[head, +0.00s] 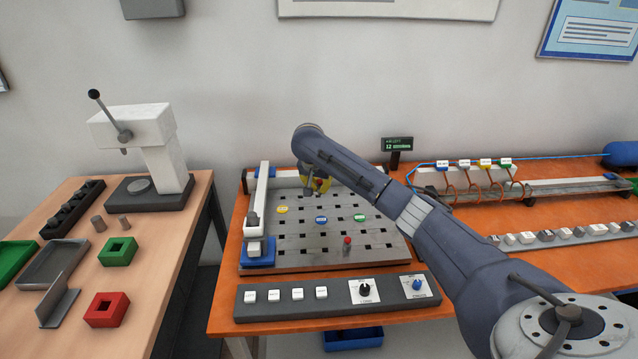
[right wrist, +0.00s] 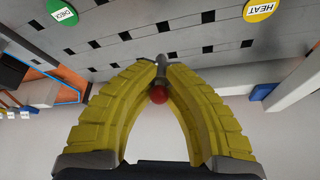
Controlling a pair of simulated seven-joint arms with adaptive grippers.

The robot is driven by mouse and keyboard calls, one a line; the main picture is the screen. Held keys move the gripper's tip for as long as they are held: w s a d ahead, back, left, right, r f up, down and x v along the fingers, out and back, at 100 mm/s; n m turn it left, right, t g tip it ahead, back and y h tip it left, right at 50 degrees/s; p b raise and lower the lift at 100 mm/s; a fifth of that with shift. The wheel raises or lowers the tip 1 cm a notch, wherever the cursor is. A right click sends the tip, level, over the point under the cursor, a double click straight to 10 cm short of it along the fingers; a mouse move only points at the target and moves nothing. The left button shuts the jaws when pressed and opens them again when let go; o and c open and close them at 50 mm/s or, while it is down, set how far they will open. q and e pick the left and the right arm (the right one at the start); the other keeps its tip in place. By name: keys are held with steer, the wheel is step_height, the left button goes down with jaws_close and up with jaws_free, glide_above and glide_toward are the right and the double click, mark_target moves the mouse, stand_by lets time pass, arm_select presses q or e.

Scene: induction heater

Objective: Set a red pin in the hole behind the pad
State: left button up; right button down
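My right gripper (head: 318,187) is over the back part of the grey perforated plate (head: 310,262), beyond the colored discs. In the right wrist view its yellow fingers (right wrist: 160,80) close around a pin with a red ball head (right wrist: 158,94) and a grey metal shank (right wrist: 161,65). I cannot tell whether the shank is in a hole. A second red pin (head: 347,241) stands upright in the front part of the plate. My left gripper is not in view.
A white rail (head: 262,195) runs along the plate's left side, with a blue block (head: 258,256) at its front end. A control panel (head: 330,297) lies in front. Right of my arm is a coil rack (head: 475,180). A press (head: 145,150) stands on the left table.

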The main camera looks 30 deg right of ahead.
mark_target(320, 207)
steer(key=shift+f, duration=3.1)
steer(key=shift+f, duration=0.5)
steer(key=c, duration=1.5)
jaws_free()
steer(key=shift+o, duration=0.2)
steer(key=v, duration=1.2)
